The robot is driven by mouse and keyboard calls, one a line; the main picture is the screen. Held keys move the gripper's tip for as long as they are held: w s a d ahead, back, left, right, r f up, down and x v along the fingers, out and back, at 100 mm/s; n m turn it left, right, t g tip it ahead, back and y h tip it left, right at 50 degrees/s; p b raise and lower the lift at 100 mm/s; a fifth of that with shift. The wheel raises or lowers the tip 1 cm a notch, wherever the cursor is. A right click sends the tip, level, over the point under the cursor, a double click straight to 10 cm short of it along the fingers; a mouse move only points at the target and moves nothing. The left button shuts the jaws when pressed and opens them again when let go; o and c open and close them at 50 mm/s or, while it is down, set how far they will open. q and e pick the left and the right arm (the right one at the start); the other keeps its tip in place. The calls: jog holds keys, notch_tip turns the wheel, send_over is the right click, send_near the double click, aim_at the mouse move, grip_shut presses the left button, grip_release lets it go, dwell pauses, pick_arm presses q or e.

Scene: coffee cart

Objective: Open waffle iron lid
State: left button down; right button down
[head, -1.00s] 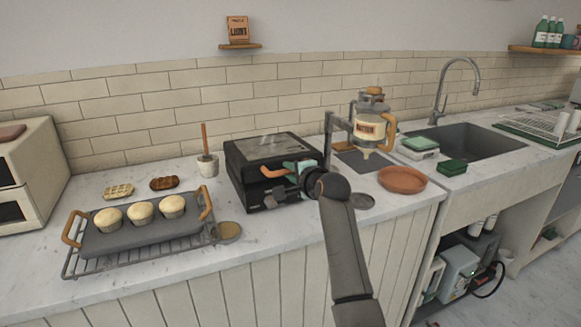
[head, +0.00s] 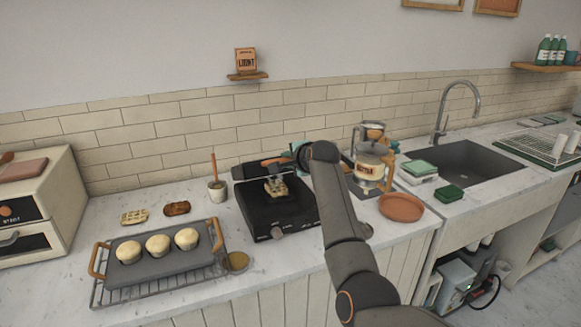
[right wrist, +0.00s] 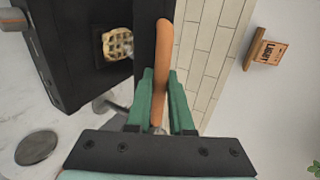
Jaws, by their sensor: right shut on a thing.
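The black waffle iron (head: 262,219) stands on the counter with its lid (head: 243,174) raised at the back. A waffle (head: 277,187) lies on the lower plate; it also shows in the right wrist view (right wrist: 118,44). The lid's orange handle (right wrist: 163,45) runs between the green fingers of my right gripper (right wrist: 161,78), which is shut on it. In the head view, my right gripper (head: 298,152) is at the lid's top right, partly hidden by my arm. My left gripper is not in view.
A tray rack (head: 195,272) with muffins stands at the left front. A glass coffee maker (head: 370,165) and a terracotta dish (head: 401,207) stand close to the right of my arm. A small pot (head: 217,190) with a wooden-handled tool stands left of the iron.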

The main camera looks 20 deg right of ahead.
jog(key=shift+w+r, duration=0.5)
jog(key=shift+r, duration=0.15)
jog(key=shift+w+r, duration=0.45)
jog(key=shift+r, duration=0.2)
jog(key=c, duration=1.1)
grip_release()
jog(key=shift+b+v, duration=0.95)
jog(key=shift+v, duration=5.25)
jog(key=shift+s, duration=0.1)
